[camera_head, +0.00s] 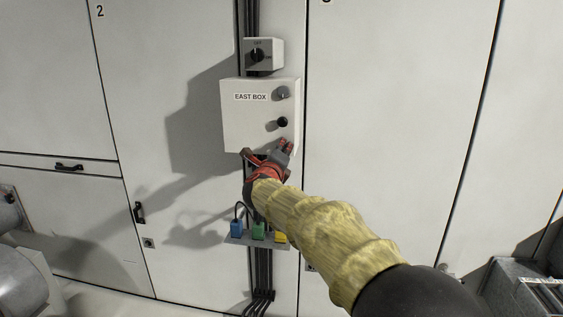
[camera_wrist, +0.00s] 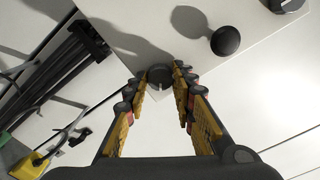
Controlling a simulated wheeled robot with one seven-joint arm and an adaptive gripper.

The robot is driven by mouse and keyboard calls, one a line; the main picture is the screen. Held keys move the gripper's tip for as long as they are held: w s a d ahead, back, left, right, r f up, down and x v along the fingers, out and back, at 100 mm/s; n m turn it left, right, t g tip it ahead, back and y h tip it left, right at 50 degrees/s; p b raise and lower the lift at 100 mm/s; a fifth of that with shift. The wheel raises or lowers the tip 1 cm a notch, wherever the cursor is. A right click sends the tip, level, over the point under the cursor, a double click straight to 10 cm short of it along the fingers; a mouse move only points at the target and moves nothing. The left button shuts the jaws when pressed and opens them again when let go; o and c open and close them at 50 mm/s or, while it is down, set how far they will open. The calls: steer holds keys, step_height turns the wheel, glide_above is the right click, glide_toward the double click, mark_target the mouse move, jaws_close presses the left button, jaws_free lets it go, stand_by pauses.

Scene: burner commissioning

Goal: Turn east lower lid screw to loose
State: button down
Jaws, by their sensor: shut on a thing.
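The east box (camera_head: 235,120), a pale box labelled "EAST BOX", is fixed to the wall panels. The east lower lid screw (camera_wrist: 158,75), a dark round head near the lid's corner, shows in the wrist view between my fingertips. My gripper (camera_head: 285,147) is at the lower right corner of the box and hides that screw in the head view. In the wrist view my gripper (camera_wrist: 161,84) is closed on the screw head, a finger on each side. The screw's turned position cannot be told.
A black ball knob (camera_head: 282,122) sits just above my gripper, with a grey round fitting (camera_head: 281,93) higher on the lid. A rotary switch box (camera_head: 263,54) is above.

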steer(key=m+b, duration=0.4)
steer(key=m, duration=0.1)
steer(key=shift+f+m, duration=0.2)
steer(key=shift+m, duration=0.1)
steer(key=shift+r+m+b, duration=0.1)
steer(key=shift+m+b, duration=0.25)
steer(key=shift+m, duration=2.55)
steer(key=c, duration=1.5)
jaws_free()
steer(key=shift+o, duration=0.2)
steer(key=s+a, duration=0.2)
steer(key=s, duration=0.9)
steer(key=shift+s+a, duration=0.15)
steer(key=shift+s, duration=0.25)
